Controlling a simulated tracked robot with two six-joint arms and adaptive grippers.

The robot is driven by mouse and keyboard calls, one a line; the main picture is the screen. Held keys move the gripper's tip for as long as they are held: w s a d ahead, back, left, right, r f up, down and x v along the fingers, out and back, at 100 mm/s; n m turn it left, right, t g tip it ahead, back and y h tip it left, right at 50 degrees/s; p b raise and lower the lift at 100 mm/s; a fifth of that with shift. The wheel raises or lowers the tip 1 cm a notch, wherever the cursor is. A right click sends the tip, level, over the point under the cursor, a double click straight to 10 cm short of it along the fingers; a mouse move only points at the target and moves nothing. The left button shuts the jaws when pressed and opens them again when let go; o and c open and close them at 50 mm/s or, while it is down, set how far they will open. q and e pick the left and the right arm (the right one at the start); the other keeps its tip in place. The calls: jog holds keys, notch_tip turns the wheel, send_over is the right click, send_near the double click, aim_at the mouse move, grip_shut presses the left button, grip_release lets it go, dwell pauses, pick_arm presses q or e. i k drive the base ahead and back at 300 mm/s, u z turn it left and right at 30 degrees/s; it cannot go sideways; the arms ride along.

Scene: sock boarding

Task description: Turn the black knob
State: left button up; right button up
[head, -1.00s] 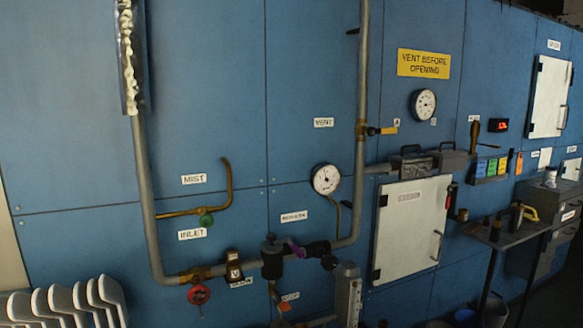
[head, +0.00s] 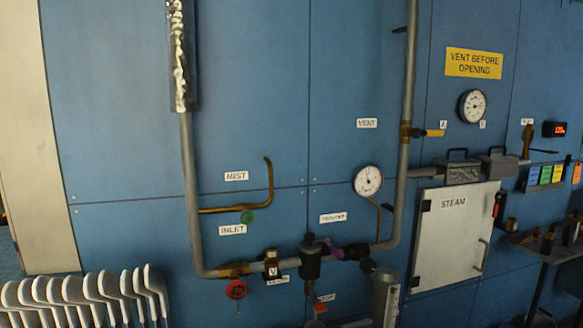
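A black regulator body (head: 311,262) sits on the lower horizontal pipe (head: 212,272), with a black knob (head: 309,239) on its top. Its label (head: 332,218), too blurred to read surely, is just above and to the right. Another black part with a purple end (head: 350,252) sits on the pipe to its right, and a dark round part (head: 367,265) is just below that. Neither of my grippers shows in the head view, and nothing touches the knob.
A white gauge (head: 368,181) is above right. A white STEAM door (head: 452,238) is at right. Several white curved boards (head: 105,292) stand at lower left. A grey cylinder (head: 384,297) stands below right.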

aim_at(367, 265)
jog(key=z, duration=1.15)
jog(key=i, duration=1.35)
jog(key=u, duration=1.1)
